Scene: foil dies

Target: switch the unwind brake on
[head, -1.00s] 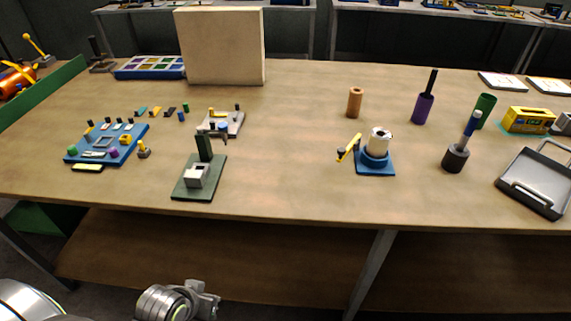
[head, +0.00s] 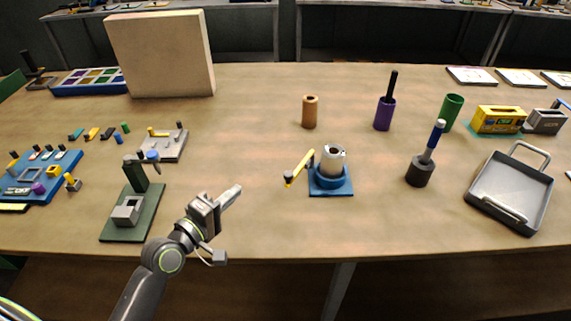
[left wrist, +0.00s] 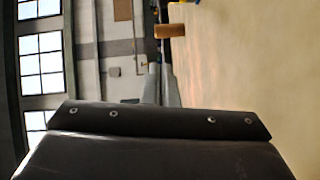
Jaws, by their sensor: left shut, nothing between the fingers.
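My right gripper is not in view.
A green press-like fixture (head: 132,212) stands left of my left arm. An orange-brown cylinder (head: 310,111) stands behind the unwind stand. A dark pot with a blue-handled tool (head: 419,171) and a grey tray (head: 511,187) are to the right. The table front is clear between arm and stand.

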